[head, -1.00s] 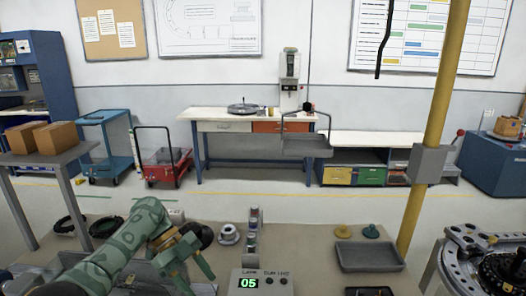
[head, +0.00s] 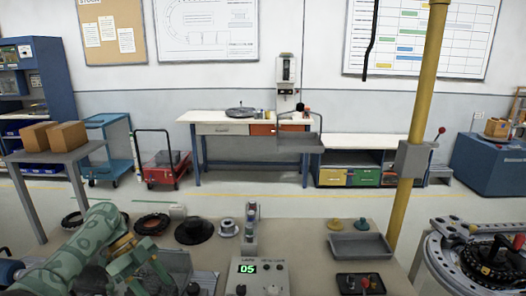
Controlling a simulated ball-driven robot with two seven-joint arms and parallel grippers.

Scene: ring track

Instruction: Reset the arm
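My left arm (head: 85,245), with a green camouflage pattern, comes in from the lower left over the bench. Its gripper (head: 130,268) is low over the left part of the bench, above a grey metal fixture. The fingertips are small and partly hidden, so I cannot tell whether they are open or shut. I see nothing clearly held in it. My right gripper is not in view.
On the bench (head: 310,245) are a black disc (head: 194,231), a dark ring (head: 152,223), a grey spool (head: 228,228), a counter box (head: 257,275) reading 05, and a grey tray (head: 360,246). A yellow post (head: 418,120) rises at the right, near a round ring track (head: 490,265).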

